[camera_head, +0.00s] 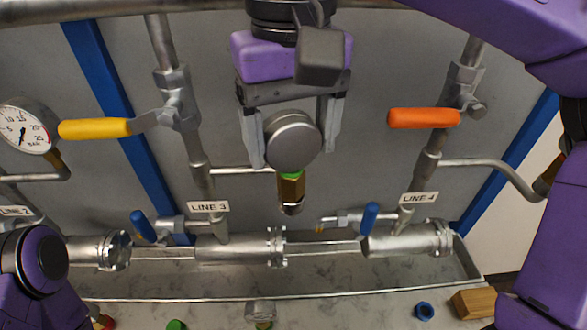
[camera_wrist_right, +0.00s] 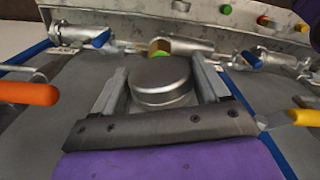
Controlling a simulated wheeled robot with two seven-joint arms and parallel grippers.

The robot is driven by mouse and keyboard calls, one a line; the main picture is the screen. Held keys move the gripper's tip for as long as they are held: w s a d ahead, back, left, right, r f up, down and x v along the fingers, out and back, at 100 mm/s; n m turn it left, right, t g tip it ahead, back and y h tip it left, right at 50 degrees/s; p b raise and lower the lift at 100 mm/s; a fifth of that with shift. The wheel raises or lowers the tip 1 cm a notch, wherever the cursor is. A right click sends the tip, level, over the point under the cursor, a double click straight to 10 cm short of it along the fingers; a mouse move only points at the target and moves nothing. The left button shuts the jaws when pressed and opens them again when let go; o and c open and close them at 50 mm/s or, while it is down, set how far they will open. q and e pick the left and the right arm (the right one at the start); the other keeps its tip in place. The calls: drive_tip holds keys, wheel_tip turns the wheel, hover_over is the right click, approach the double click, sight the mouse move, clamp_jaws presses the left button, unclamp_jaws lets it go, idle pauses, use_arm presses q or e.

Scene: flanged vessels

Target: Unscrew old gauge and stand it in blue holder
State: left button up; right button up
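My right gripper (camera_head: 292,155) has its two fingers closed on either side of the old gauge (camera_head: 292,140), whose plain silver back faces the head camera. The gauge also shows between the fingers (camera_wrist_right: 162,85) in the right wrist view. Its dial is hidden. A green ring and a brass fitting (camera_head: 291,188) sit below it, near the end of the LINE 3 side pipe (camera_head: 243,170). I cannot tell whether the thread is still engaged. My left gripper is out of view.
Yellow (camera_head: 95,129) and orange (camera_head: 424,118) valve handles flank the gripper. Another gauge (camera_head: 24,127) is at far left. A silver-topped piece (camera_head: 260,310) and a wooden block (camera_head: 473,303) are on the front counter. A flanged pipe (camera_head: 240,248) runs behind it.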

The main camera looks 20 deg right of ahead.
drive_tip(key=shift+o, duration=0.3)
drive_tip(key=shift+w+f, duration=0.1)
drive_tip(key=shift+f, duration=0.05)
drive_tip(key=c, duration=0.4)
drive_tip(key=o, duration=1.1)
drive_tip(key=shift+c, duration=0.2)
drive_tip(key=shift+o, duration=0.6)
drive_tip(key=shift+w, duration=0.25)
wheel_tip(320, 180, up, 6)
drive_tip(key=p, duration=0.2)
drive_tip(key=shift+f+p, duration=0.2)
drive_tip(key=shift+p, duration=0.15)
wheel_tip(320, 180, up, 5)
drive_tip(key=p, duration=0.4)
drive_tip(key=shift+f, duration=0.2)
drive_tip(key=shift+r+p, duration=0.25)
drive_tip(key=shift+p, duration=0.25)
drive_tip(key=shift+f, duration=0.1)
